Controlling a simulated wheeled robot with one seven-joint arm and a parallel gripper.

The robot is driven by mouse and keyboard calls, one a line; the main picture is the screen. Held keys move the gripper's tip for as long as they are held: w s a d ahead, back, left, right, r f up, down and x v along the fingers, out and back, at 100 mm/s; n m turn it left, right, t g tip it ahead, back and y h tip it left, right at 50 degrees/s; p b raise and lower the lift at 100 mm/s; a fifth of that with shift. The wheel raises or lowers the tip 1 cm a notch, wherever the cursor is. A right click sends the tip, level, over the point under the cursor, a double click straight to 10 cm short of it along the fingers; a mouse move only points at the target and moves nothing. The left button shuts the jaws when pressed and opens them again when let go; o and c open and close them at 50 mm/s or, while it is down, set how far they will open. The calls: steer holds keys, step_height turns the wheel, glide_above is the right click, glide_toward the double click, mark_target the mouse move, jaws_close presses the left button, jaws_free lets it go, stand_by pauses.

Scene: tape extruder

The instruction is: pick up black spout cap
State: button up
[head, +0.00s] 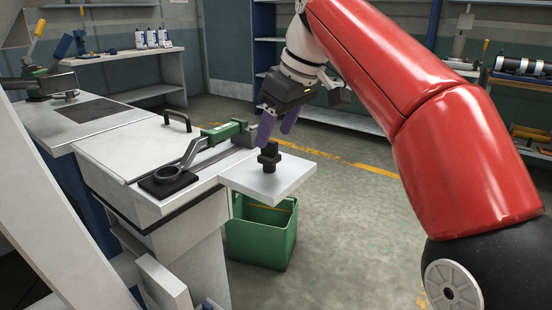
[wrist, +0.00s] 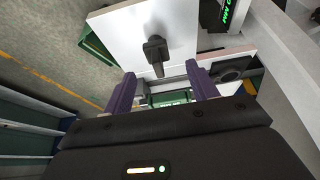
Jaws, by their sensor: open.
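The black spout cap (head: 269,157) stands upright on the small pale side shelf of the workbench. It has a wide lower body and a narrower top. In the wrist view the cap (wrist: 156,52) shows on the white shelf surface, beyond the fingertips and roughly between their lines. My gripper (head: 278,131) has purple fingers, spread apart and empty, just above and behind the cap in the head view. In the wrist view the open gripper (wrist: 160,78) has one finger on each side with a clear gap. I see no contact with the cap.
The green extruder (head: 222,132) with a long grey lever lies on the bench left of the cap. A green bin (head: 262,232) stands under the shelf (head: 296,174). Open floor lies to the right. Shelving (head: 335,118) stands at the back.

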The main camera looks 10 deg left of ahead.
mark_target(272, 141)
steer(key=b+x, duration=0.1)
steer(key=x, duration=0.4)
steer(key=shift+w+f+b, duration=0.2)
steer(key=shift+f+b, duration=0.05)
steer(key=shift+b, duration=0.15)
steer(key=c, duration=1.1)
steer(key=shift+r, duration=0.1)
steer(key=shift+r, duration=0.1)
